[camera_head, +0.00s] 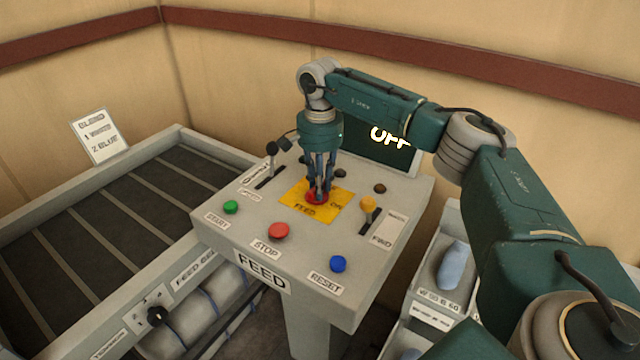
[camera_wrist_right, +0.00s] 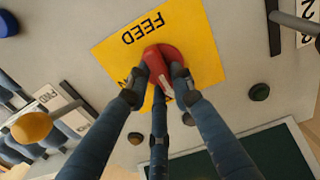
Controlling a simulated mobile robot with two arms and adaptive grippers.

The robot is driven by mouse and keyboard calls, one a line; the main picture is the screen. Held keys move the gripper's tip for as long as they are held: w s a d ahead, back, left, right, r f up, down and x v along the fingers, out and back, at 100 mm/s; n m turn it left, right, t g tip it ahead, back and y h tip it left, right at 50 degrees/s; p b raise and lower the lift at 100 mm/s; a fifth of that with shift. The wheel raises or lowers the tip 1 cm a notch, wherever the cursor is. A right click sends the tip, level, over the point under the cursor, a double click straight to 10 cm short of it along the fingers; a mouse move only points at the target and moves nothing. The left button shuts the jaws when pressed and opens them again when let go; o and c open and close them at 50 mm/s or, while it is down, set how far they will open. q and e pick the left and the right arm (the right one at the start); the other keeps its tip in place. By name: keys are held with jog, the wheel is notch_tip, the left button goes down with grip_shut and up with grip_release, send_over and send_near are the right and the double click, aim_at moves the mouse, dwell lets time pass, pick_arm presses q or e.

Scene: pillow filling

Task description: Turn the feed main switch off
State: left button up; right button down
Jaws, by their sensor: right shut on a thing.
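The feed main switch (camera_head: 317,196) is a red rotary knob on a yellow plate (camera_head: 297,209) marked FEED, on the grey console (camera_head: 336,240). My right gripper (camera_head: 320,188) points straight down over it, its fingers closed around the knob. In the right wrist view the red knob (camera_wrist_right: 165,62) sits between my fingertips (camera_wrist_right: 160,88), which touch its sides. A pale mark shows on the knob's near edge. The screen (camera_head: 385,140) behind the console reads OFF, partly hidden by my right arm. My left gripper is not in view.
Near the knob are a green START button (camera_head: 230,207), a red STOP button (camera_head: 278,231), a blue RESET button (camera_head: 338,264), a yellow-knobbed lever (camera_head: 368,203) and a black-knobbed lever (camera_head: 271,149). A slatted conveyor (camera_head: 90,220) stands left; a bin with a blue-grey item (camera_head: 453,266) stands right.

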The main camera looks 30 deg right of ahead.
jog(key=c, duration=1.5)
grip_release()
jog(key=shift+r, duration=0.1)
notch_tip(320, 180, up, 12)
jog(key=shift+f, duration=0.1)
jog(key=shift+a, duration=0.1)
